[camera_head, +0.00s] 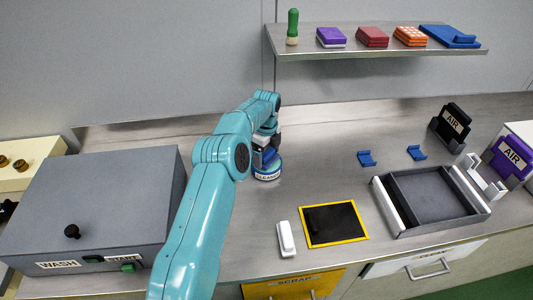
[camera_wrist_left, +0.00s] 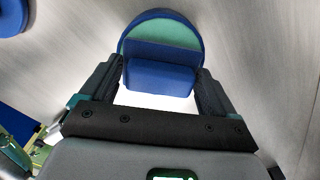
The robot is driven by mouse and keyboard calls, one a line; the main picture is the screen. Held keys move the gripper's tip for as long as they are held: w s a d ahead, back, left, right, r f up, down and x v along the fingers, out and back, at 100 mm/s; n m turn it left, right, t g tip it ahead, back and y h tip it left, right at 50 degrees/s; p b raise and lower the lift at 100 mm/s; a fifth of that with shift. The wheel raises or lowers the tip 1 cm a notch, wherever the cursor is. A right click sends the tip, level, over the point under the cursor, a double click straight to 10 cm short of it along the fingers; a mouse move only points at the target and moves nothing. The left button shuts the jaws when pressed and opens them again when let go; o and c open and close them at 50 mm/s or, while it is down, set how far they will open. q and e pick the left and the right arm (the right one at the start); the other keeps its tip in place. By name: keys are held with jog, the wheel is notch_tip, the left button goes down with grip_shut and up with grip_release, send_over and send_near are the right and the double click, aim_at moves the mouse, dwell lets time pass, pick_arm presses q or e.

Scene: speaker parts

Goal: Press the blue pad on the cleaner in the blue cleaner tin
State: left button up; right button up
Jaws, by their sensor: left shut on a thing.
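The blue cleaner tin (camera_head: 267,174) stands on the worktop with a white label on its side. In the left wrist view its round blue rim encloses a green surface (camera_wrist_left: 188,32). My left gripper (camera_wrist_left: 158,88) is shut on the blue pad (camera_wrist_left: 160,76), with a finger at each side of its block-shaped grip. The pad is over the green cleaner and covers the near part of it. Whether they touch I cannot tell. In the head view the pad (camera_head: 268,155) is mostly hidden by my gripper above the tin. My right gripper is not in view.
A grey WASH box (camera_head: 90,205) stands at left. A black mat with yellow edges (camera_head: 333,224) and a white block (camera_head: 286,238) lie in front. A grey tray (camera_head: 440,196) and two small blue holders (camera_head: 366,159) are at right. A shelf (camera_head: 375,50) hangs behind.

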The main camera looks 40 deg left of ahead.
aim_at(266, 152)
pick_arm(q)
jog(key=shift+f, duration=0.5)
dwell(0.7)
notch_tip(266, 152, up, 7)
jog(key=p, duration=0.5)
jog(key=shift+r, duration=0.15)
dwell(0.8)
